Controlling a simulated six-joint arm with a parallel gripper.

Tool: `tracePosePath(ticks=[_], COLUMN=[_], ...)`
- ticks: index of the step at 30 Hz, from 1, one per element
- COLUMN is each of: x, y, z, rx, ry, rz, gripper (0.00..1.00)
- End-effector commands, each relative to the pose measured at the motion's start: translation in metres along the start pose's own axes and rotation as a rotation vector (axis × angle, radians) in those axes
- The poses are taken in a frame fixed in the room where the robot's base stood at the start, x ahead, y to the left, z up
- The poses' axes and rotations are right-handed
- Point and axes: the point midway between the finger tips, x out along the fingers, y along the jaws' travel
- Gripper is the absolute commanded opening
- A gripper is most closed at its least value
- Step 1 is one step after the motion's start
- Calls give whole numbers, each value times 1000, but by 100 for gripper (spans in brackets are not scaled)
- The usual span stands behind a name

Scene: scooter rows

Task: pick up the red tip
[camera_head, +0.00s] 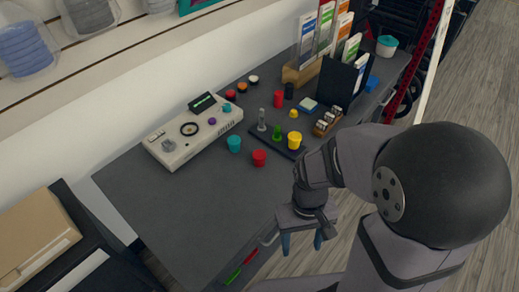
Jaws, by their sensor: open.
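Several red things show, and I cannot tell which is the red tip. A small red cup-shaped piece (259,158) stands on the dark table beside a teal one (234,143). A taller red cylinder (278,98) stands further back. A small red strip (250,257) lies by the table's front edge, near a green strip (233,275). My gripper (301,243) is open and empty, with its bluish fingers pointing down near the front edge. It is apart from all the red pieces. My arm hides part of the table's right side.
A beige device (193,131) stands at the back left. A dark tray (280,141) holds a yellow piece (294,140), a green one and a clear one. Wooden holders and a dark file stand (340,82) are at the back right. The table's left front is clear.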

Motion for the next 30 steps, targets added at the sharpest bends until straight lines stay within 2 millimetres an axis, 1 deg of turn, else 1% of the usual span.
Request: tracePosePath(ticks=[1,2,5,8,9,11,12,14,15,16,17,18,21,24,30], x=[-12,-14,-22,-28,-30,-33,-35,-39,-42,-45,-51,-61,-97,-115,-115], y=[-5,-8,-18,-30,-35,-42,-47,-52,-55,-56,-58,-60,-63,-64,-61], z=[0,-5,-31,-70,-88,-116,-135,-164,-184,-198,-212,-231,-272,-288,-284], rx=[-26,-40,-88,-134,-145,-139,-122,-80,-44,-10,26,78,227,372,594], ry=[-36,-49,-70,-61,-51,-29,-9,28,57,80,106,145,248,291,283], rz=[5,8,22,37,44,54,59,64,66,65,63,58,35,13,-4], gripper=[55,55,55,55,55,55,55,55,55,55,55,55,55,55,55])
